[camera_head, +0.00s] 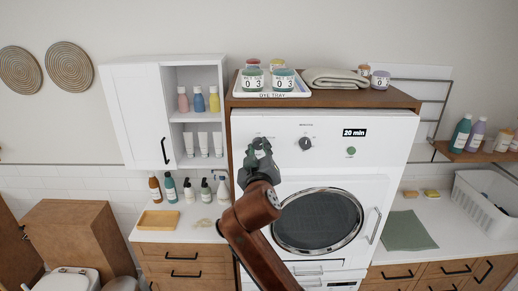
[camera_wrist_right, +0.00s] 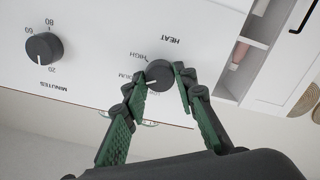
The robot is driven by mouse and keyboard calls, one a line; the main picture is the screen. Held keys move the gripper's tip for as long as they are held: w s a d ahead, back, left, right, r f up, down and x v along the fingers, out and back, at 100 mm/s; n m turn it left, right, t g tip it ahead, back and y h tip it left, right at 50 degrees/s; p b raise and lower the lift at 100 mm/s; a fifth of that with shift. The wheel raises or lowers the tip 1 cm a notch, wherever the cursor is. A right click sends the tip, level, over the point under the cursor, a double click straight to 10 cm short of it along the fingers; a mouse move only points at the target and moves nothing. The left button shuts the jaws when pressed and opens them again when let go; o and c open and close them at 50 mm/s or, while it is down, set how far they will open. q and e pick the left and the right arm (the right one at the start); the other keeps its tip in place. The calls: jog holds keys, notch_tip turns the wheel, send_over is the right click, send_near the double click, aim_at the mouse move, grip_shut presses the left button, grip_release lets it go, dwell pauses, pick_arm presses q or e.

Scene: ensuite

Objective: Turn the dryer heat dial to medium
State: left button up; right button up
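The heat dial (camera_wrist_right: 159,75) is a round dark knob on the white dryer's front panel (camera_wrist_right: 85,85). It shows in the right wrist view, which is upside down. Its white pointer lies on the lower left side, close to the MEDIUM label (camera_wrist_right: 131,77) and toward the partly hidden low label. My right gripper (camera_wrist_right: 161,78) has a green-padded finger close against each side of the dial and appears shut on it. In the head view, my right gripper (camera_head: 258,150) covers most of the dial. My left gripper is not in view.
The minutes dial (camera_head: 305,143) sits to the right, then a green button (camera_head: 351,151) and a 20 min display (camera_head: 354,133). The round dryer door (camera_head: 318,220) is below. A dye tray (camera_head: 275,95) with jars and a folded towel (camera_head: 335,78) rest on top.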

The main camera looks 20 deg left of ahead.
jog(key=o, duration=0.5)
jog(key=v, duration=1.2)
